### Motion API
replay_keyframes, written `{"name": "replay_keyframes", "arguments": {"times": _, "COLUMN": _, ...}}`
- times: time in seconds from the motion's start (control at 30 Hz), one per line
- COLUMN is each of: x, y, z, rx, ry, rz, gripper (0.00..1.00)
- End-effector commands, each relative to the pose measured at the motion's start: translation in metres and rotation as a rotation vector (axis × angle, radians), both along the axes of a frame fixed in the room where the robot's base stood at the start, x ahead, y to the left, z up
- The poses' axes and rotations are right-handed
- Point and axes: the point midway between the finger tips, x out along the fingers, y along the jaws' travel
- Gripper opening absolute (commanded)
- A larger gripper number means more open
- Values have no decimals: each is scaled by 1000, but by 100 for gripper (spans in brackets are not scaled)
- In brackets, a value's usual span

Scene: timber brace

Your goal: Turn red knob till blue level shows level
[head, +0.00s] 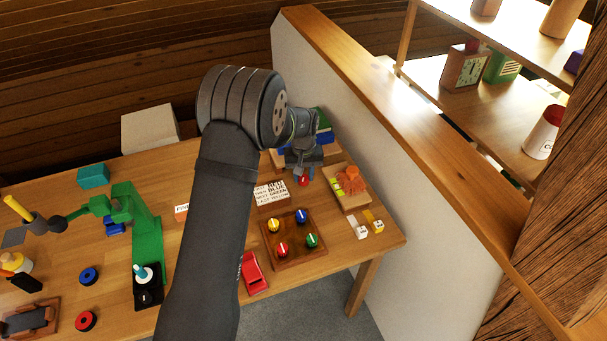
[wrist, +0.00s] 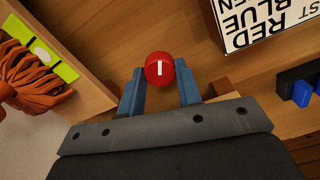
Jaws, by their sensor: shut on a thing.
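The red knob (wrist: 160,68) shows in the wrist view with a short white mark running up and down the picture. My gripper (wrist: 160,84) is shut on it, with one blue-grey finger on each side. In the head view the red knob (head: 304,181) shows just below my gripper (head: 303,173), at the table's far right part. A blue piece (head: 324,139) shows behind my gripper, and a blue block (wrist: 302,94) lies at the right of the wrist view. I cannot tell whether either is the blue level, and no bubble is readable.
A lettered card (head: 271,194) stands close to the gripper. A wooden tray (head: 276,259) holds several coloured knobs. An orange coil (head: 351,181) sits on a wooden block to the right. A white wall (head: 400,170) with a timber cap bounds the table's right side.

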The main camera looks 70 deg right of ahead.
Motion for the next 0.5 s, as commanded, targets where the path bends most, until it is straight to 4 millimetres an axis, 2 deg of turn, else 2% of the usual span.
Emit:
{"name": "replay_keyframes", "arguments": {"times": 0.33, "x": 0, "y": 0, "z": 1, "rx": -2, "ry": 0, "rz": 4, "gripper": 9}}
{"name": "replay_keyframes", "arguments": {"times": 0.37, "x": 0, "y": -1, "z": 1, "rx": -2, "ry": 0, "rz": 4, "gripper": 37}}
{"name": "replay_keyframes", "arguments": {"times": 0.43, "x": 0, "y": 0, "z": 1, "rx": -1, "ry": 0, "rz": 4, "gripper": 51}}
{"name": "replay_keyframes", "arguments": {"times": 0.5, "x": 0, "y": 0, "z": 1, "rx": -1, "ry": 0, "rz": 3, "gripper": 53}}
